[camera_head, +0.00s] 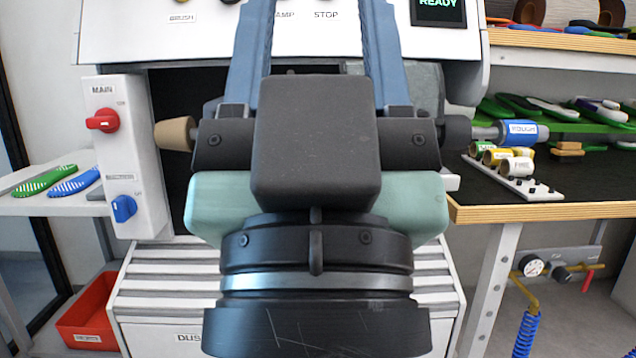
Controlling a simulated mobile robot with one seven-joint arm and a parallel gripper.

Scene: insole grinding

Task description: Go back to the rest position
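My gripper (318,25) fills the middle of the head view, seen from behind with its two blue fingers pointing up and away. The fingers stand wide apart. Their tips run out of the top of the frame, and no object shows in the visible gap. The white grinding machine (185,40) stands behind my gripper, which hides its middle. A beige cone (174,134) shows just left of my gripper. A blue roller (522,132) marked ROUGH shows on a shaft to the right. I cannot tell the distance between these parts and my gripper.
A left shelf (30,207) holds a green insole (43,181) and a blue insole (77,182). A red bin (88,325) sits below. The right bench (580,210) carries a white rack (510,180) with rollers. Shelves of insoles are above; a gauge (531,266) and blue hose hang below.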

